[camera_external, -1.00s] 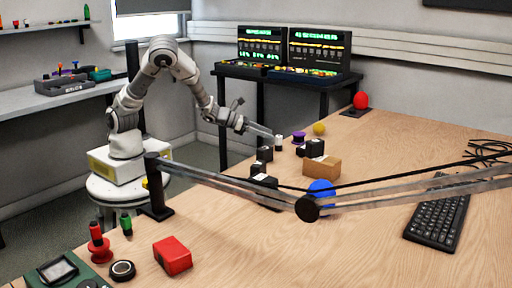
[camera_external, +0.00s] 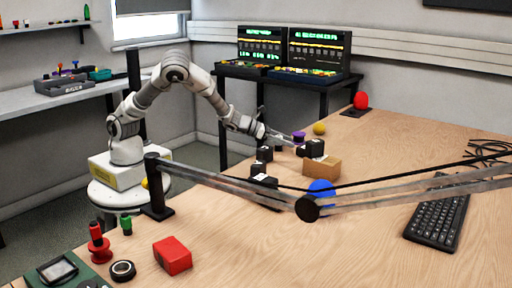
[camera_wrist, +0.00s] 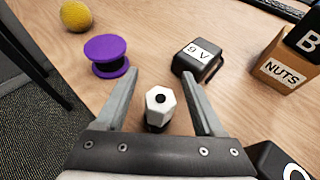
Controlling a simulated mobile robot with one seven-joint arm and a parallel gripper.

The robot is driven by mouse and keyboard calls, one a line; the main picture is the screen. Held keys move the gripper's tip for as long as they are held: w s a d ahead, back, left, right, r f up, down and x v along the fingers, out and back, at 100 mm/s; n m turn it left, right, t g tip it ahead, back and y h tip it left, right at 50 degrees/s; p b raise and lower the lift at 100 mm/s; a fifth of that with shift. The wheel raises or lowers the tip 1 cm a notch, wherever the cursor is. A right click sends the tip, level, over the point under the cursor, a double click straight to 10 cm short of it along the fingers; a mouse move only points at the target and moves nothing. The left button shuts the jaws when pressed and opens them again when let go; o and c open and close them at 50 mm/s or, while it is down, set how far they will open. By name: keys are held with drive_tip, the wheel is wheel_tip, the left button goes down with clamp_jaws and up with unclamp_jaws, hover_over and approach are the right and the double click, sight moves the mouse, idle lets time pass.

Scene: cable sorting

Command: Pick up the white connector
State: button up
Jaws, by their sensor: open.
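The white connector (camera_wrist: 160,101) stands upright on the wooden table in the wrist view. It has a white hexagonal top with a dark hole, and a darker lower part that my gripper's body partly hides. My gripper (camera_wrist: 156,82) is open, with one finger to the left of the connector and one to the right, both apart from it. In the external view my gripper (camera_external: 286,142) is low over the table's left edge, and the connector cannot be made out there.
A purple spool (camera_wrist: 107,55) and a black box (camera_wrist: 197,60) lie just beyond the fingertips. A yellow ball (camera_wrist: 76,15) is at upper left. A brown NUTS box (camera_wrist: 283,66) is at right. A metal lamp arm (camera_external: 240,187) crosses the table nearer the external camera.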

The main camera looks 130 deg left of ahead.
clamp_jaws()
drive_tip(key=shift+r, duration=0.2)
